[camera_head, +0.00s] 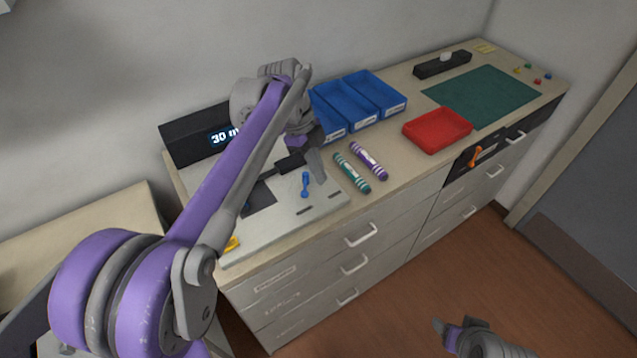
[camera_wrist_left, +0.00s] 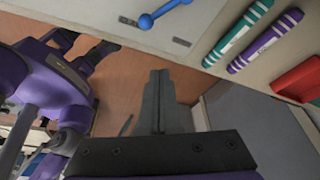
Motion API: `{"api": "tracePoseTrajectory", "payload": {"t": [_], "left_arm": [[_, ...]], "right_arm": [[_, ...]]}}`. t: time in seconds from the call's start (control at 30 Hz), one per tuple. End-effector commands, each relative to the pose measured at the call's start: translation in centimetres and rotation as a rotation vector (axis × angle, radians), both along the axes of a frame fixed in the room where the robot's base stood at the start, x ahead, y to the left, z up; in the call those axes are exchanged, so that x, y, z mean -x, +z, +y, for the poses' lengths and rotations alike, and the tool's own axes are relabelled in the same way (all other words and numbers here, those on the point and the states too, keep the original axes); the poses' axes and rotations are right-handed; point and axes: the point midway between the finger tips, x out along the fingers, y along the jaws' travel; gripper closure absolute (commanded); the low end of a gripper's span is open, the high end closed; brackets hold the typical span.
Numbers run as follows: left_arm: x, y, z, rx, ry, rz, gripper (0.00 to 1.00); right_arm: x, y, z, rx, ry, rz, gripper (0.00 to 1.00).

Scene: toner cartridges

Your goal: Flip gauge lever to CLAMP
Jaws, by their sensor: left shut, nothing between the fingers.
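A small blue lever (camera_head: 306,184) stands on the pale gauge plate (camera_head: 285,218), near the plate's front right. It also shows at the top edge of the left wrist view (camera_wrist_left: 166,12). My left gripper (camera_head: 318,168) is over the plate, just behind and above the lever in the head view. Its two fingers (camera_wrist_left: 158,90) are shut together with nothing between them, and they look apart from the lever. My right gripper (camera_head: 455,326) shows only partly at the bottom edge of the head view.
A dark display box (camera_head: 192,138) stands behind the plate, partly hidden by my arm. Teal (camera_head: 352,174) and purple (camera_head: 369,161) toner cartridges lie to the right. Blue bins (camera_head: 345,108), a red tray (camera_head: 437,130) and a green mat (camera_head: 483,99) are beyond. An orange handle (camera_head: 474,156) is on the front.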

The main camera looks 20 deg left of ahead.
Motion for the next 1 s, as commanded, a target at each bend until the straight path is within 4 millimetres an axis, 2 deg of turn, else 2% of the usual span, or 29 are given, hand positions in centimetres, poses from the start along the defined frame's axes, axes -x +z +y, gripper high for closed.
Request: {"api": "tracePoseTrajectory", "payload": {"t": [0.1,0.3,0.87,1.0], "left_arm": [[-0.1,2.3,0.9,0.0,0.001,-0.001,1.0],[-0.2,4.3,1.6,0.0,0.0,0.0,1.0],[-0.2,4.7,1.7,0.0,0.0,0.0,1.0],[0.5,4.5,1.5,-0.017,0.053,0.005,1.0]], "right_arm": [[-0.1,0.3,0.0,0.0,0.0,-0.002,0.33],[-0.2,0.5,0.0,0.0,0.0,-0.003,0.33],[-0.2,0.5,0.0,0.0,0.0,-0.003,0.33],[-0.2,0.5,0.0,0.0,0.0,-0.003,0.33]]}}
